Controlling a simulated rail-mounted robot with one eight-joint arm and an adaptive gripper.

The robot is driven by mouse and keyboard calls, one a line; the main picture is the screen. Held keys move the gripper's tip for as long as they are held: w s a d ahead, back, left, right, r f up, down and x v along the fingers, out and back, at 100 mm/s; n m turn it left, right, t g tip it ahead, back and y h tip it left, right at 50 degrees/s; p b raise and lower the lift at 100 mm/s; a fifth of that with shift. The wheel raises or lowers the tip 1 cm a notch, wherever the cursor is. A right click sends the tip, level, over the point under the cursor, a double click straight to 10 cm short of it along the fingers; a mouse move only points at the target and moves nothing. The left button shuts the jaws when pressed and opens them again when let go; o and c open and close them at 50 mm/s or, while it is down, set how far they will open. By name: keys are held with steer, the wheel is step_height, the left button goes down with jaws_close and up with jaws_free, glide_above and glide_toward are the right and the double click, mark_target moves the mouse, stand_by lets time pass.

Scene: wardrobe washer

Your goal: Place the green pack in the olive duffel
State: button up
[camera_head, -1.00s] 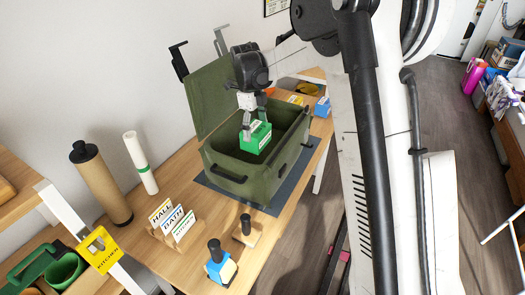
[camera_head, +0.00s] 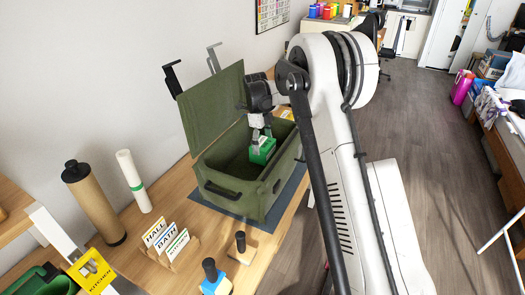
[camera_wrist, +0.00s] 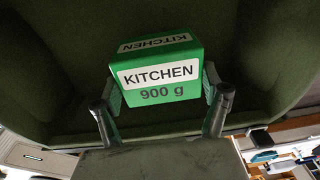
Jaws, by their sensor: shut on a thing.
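The green pack (camera_head: 263,152) is a small box with a white label. In the wrist view the pack (camera_wrist: 160,78) reads "KITCHEN" and "900 g". My gripper (camera_head: 262,140) is shut on it, with one finger on each side in the wrist view (camera_wrist: 160,95). The olive duffel (camera_head: 232,197) is a boxy green container on the table with its lid raised at the back left. The pack hangs within the duffel's opening, toward its right end. Whether the pack touches the duffel's floor cannot be told.
The duffel stands on a dark mat (camera_head: 283,205) on the wooden table. A card holder (camera_head: 172,247), a blue stamp-like block (camera_head: 215,280) and another dark-handled block (camera_head: 241,250) stand in front. A brown tube (camera_head: 95,203) and white tube (camera_head: 133,181) stand left.

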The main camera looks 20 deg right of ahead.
steer(key=shift+f, duration=1.9)
steer(key=o, duration=1.9)
steer(key=shift+f, duration=0.1)
